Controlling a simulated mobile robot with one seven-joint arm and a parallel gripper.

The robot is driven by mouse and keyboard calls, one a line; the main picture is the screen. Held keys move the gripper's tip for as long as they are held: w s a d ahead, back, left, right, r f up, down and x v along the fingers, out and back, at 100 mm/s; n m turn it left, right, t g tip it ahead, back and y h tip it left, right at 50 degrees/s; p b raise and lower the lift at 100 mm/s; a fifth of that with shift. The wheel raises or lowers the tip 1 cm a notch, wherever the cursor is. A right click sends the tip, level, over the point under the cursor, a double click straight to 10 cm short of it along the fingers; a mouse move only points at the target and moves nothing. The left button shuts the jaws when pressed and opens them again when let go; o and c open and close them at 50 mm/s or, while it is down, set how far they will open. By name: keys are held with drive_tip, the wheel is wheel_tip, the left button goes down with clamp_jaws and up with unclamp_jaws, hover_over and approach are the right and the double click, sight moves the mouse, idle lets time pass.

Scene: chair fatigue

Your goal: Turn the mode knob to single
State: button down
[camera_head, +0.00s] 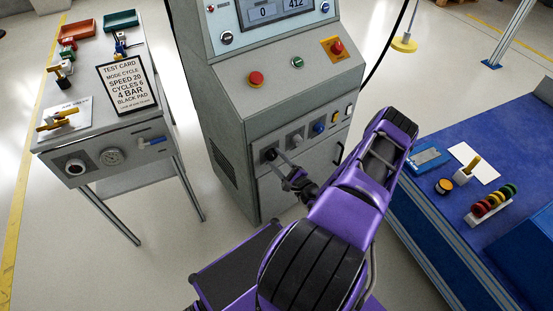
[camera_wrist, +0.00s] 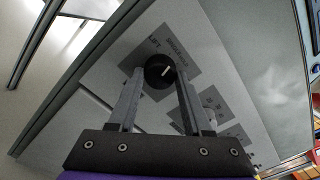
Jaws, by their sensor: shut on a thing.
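The mode knob (camera_wrist: 159,71) is a round black knob with a white pointer line, on a grey label plate (camera_wrist: 182,47) with small, partly legible lettering. In the wrist view the pointer line sits right of the knob's middle. My gripper (camera_wrist: 160,76) has its two grey fingers on either side of the knob, shut on it. In the head view my gripper (camera_head: 275,158) reaches the left end of the control row on the front of the grey machine cabinet (camera_head: 245,128). The knob there is small and partly covered by the fingers.
A blue knob (camera_head: 319,128) and other buttons lie to the right on the same panel. A red emergency button (camera_head: 256,79) is on the sloped top. A side table (camera_head: 85,135) with a test card (camera_head: 127,84) stands left; a blue bench (camera_head: 440,213) stands right.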

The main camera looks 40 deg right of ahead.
drive_tip(key=shift+n, duration=0.6)
drive_tip(key=shift+c, duration=1.7)
unclamp_jaws()
drive_tip(key=shift+s, duration=0.1)
drive_tip(key=s, duration=1.7)
drive_tip(key=shift+s+a+p, duration=0.15)
drive_tip(key=shift+a+p, duration=0.05)
drive_tip(key=shift+p, duration=0.15)
